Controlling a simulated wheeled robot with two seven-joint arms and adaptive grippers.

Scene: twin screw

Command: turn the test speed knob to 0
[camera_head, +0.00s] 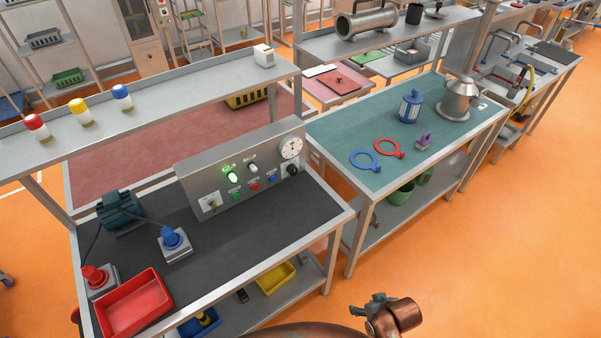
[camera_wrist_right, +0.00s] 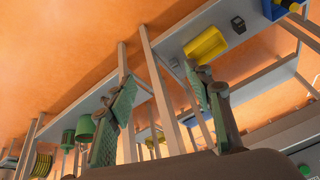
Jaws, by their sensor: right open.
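The grey control panel (camera_head: 240,180) stands at the back of the dark-topped bench. A black knob (camera_head: 292,169) sits at its right end, below a round white dial gauge (camera_head: 291,148). The panel also bears a lit green lamp (camera_head: 233,177), small coloured buttons and a switch (camera_head: 211,203) at its left end. The labels are too small to read, so I cannot tell the knob's setting. My right gripper (camera_head: 376,307) is low in front of the benches, well apart from the panel. In the right wrist view its fingers (camera_wrist_right: 160,78) are spread and empty. My left gripper is not seen.
A yellow bin (camera_head: 276,278) is on the lower shelf. A green-topped bench (camera_head: 400,165) stands to the right. Orange floor is clear at right.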

